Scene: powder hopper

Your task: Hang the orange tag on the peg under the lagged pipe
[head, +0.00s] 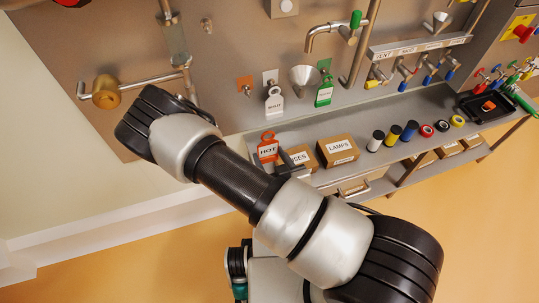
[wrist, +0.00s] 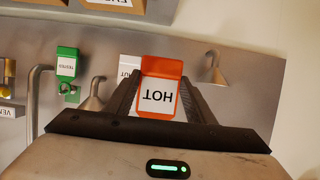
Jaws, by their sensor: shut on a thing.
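My gripper (head: 287,162) is shut on the orange tag (head: 268,148), which reads HOT and has a loop at its top. The tag also shows between my two fingers in the wrist view (wrist: 158,97), upside down there. In the head view it appears in front of the shelf boxes, below the panel's pegs. A small peg on an orange plate (head: 246,87) is bare, up and left of the tag.
A white SHUT tag (head: 274,101) and a green tag (head: 324,94) hang right of the orange plate. A funnel (head: 304,77) sits between them. A brass-coloured fitting (head: 106,92) is at left. A LAMPS box (head: 338,150) and several rolls occupy the shelf.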

